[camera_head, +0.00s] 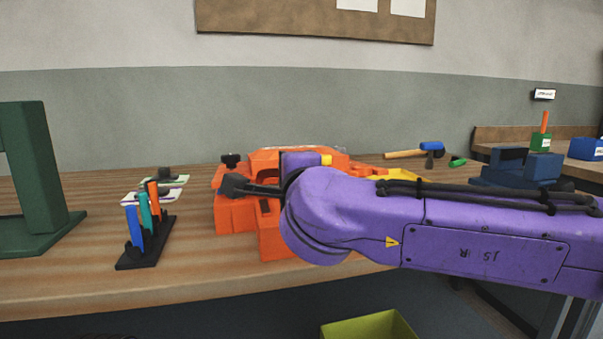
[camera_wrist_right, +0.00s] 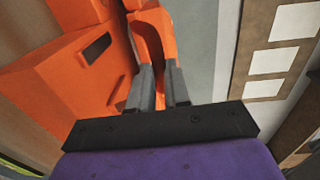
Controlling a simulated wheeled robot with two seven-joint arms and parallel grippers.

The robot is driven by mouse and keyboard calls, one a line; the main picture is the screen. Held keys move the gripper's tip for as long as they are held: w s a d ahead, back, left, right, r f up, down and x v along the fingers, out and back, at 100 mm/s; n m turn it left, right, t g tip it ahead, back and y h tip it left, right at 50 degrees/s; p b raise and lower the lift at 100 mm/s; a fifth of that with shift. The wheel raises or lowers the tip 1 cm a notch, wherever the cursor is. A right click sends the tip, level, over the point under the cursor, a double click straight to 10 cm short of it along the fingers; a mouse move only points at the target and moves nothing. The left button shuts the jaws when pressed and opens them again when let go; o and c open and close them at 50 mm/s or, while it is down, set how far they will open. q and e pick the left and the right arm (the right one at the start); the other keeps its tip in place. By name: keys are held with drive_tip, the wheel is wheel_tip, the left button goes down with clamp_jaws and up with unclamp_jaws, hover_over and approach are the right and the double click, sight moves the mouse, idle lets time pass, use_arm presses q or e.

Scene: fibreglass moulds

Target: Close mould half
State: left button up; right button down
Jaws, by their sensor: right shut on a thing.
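The orange mould (camera_head: 235,215) stands on the workbench, partly hidden behind my purple right arm. It also fills the left of the right wrist view (camera_wrist_right: 50,95). My right gripper (camera_head: 231,186) reaches in from the right over the mould. In the right wrist view its two grey fingers (camera_wrist_right: 160,84) are shut on a narrow orange part of the mould half (camera_wrist_right: 150,30). The mould's far top part (camera_head: 290,151) shows behind my arm. I cannot tell how far apart the halves stand. My left gripper is not in view.
A black rack (camera_head: 147,256) with coloured tools stands left of the mould on the workbench (camera_head: 70,285). A green stand (camera_head: 40,180) is at far left. A hammer (camera_head: 405,153) and a blue block (camera_head: 510,170) lie behind my arm. A yellow-green bin (camera_head: 372,325) is below the front edge.

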drive_tip(key=shift+f, duration=0.1)
drive_tip(key=c, duration=1.1)
unclamp_jaws()
drive_tip(key=shift+w+a, duration=0.1)
drive_tip(key=shift+s, duration=0.4)
drive_tip(key=f+p+v, duration=0.1)
drive_tip(key=v, duration=0.8)
drive_tip(key=shift+s+d+r, duration=0.25)
drive_tip(key=shift+s+r, duration=0.1)
drive_tip(key=shift+r, duration=0.15)
